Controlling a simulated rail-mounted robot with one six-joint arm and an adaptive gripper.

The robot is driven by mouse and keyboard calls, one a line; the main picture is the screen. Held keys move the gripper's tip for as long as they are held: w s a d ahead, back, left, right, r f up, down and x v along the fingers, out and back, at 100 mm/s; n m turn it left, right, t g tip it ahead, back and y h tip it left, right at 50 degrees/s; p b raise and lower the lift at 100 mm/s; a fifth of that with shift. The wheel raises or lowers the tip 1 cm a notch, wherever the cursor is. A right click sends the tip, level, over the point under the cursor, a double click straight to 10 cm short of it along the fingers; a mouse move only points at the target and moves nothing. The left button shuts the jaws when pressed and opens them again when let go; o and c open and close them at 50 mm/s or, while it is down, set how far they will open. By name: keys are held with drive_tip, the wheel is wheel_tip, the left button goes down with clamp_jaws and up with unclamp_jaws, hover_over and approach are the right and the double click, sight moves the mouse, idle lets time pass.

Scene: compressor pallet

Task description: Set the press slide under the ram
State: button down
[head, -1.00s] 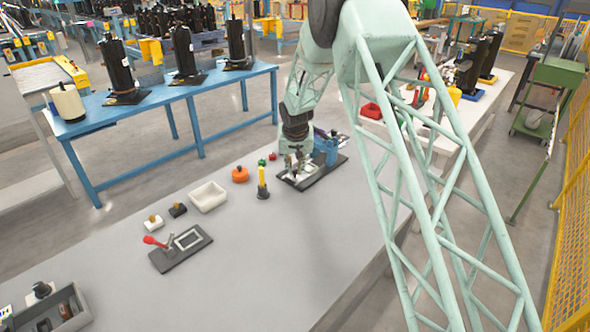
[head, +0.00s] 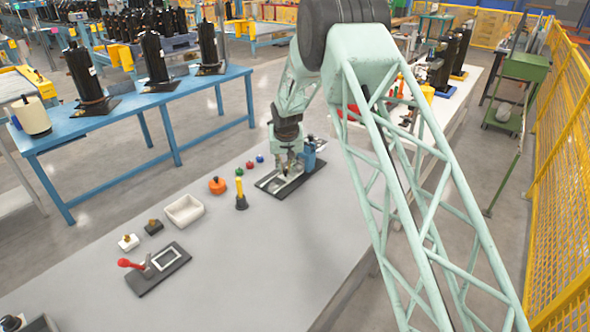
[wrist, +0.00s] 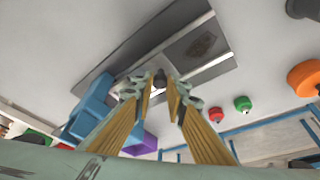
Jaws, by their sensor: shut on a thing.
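The press stands on a dark base plate (head: 313,172) at the far end of the grey table, with its blue body (head: 309,158) at the right. In the wrist view the blue body (wrist: 92,103) is left of my fingers. The press slide (wrist: 197,47), a grey plate with a dark patch, lies along pale rails on the base. My gripper (head: 285,171) is low over the base, beside the blue body. In the wrist view my yellow fingers (wrist: 163,88) are closed around a small dark knob (wrist: 160,78) at the slide. The ram is hidden or too small to make out.
Beside the press stand a yellow-handled tool (head: 240,196), an orange round part (head: 217,185) and small green, red and blue knobs. A white bin (head: 184,211) and a red-handled fixture (head: 158,268) are nearer. The table's right front is clear.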

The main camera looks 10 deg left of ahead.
drive_tip(key=shift+w+d, duration=0.7)
drive_tip(key=shift+w, duration=0.55)
drive_tip(key=shift+r, duration=0.1)
drive_tip(key=c, duration=2.6)
unclamp_jaws()
drive_tip(key=shift+w+d, duration=0.1)
drive_tip(key=shift+d, duration=0.05)
drive_tip(key=shift+o, duration=0.2)
drive_tip(key=shift+s+r, duration=0.35)
drive_tip(key=shift+r, duration=0.3)
drive_tip(key=v, duration=1)
drive_tip(key=shift+r, duration=0.2)
